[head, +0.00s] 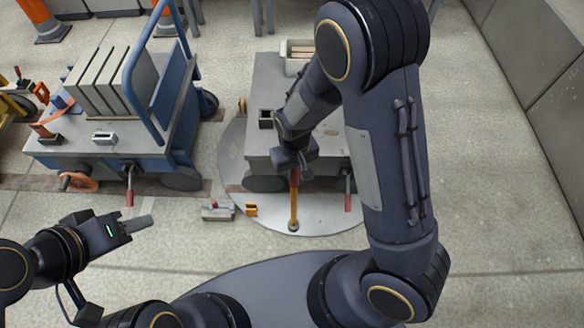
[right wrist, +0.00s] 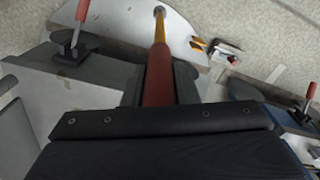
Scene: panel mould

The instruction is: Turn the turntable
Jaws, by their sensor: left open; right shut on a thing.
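The turntable (head: 230,165) is a round, pale metal plate in the floor, with a grey cart (head: 262,95) standing on it. An orange bar with a red grip (head: 294,208) rises from the plate near its front edge. My right gripper (head: 294,166) is shut on the red grip, which also shows in the right wrist view (right wrist: 158,75); the plate (right wrist: 190,35) lies beyond it. My right arm hides part of the cart and plate. My left gripper (head: 138,224) is open and empty above the floor at lower left.
A blue-framed cart (head: 165,95) with upright grey panels stands left of the turntable. A small grey block with a red part (head: 216,211) and a yellow piece (head: 251,210) lie by the plate's front-left edge. A grey wall is at the right; floor there is clear.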

